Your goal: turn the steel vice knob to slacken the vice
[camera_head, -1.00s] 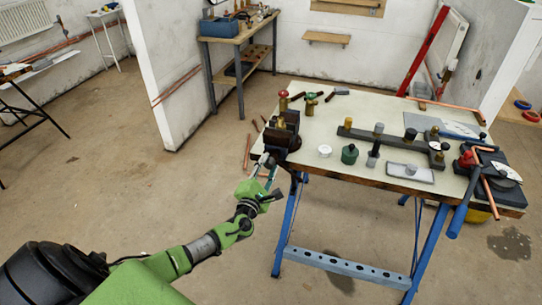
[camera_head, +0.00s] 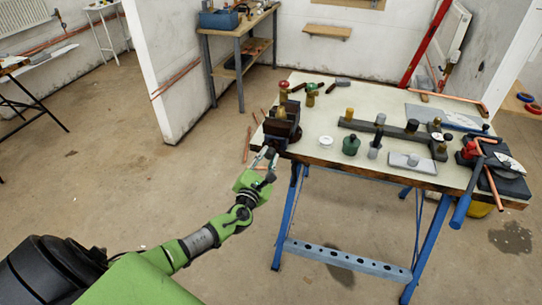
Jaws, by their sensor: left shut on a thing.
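The dark vice (camera_head: 283,125) is mounted at the left front corner of the workbench, with its front facing my left arm. My left gripper (camera_head: 266,159) is at the front of the vice, below its jaws. Its fingers are shut on the vice knob, which is small here and mostly hidden by the fingers. A brass piece sits at the top of the vice jaws. My right gripper is not in view.
The workbench top (camera_head: 390,108) holds a dark bar with several posts, a green pot (camera_head: 351,145), a white disc (camera_head: 326,141) and a grey tray (camera_head: 411,162). A pipe tool with a blue handle (camera_head: 461,209) overhangs the right edge. The floor at left is open.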

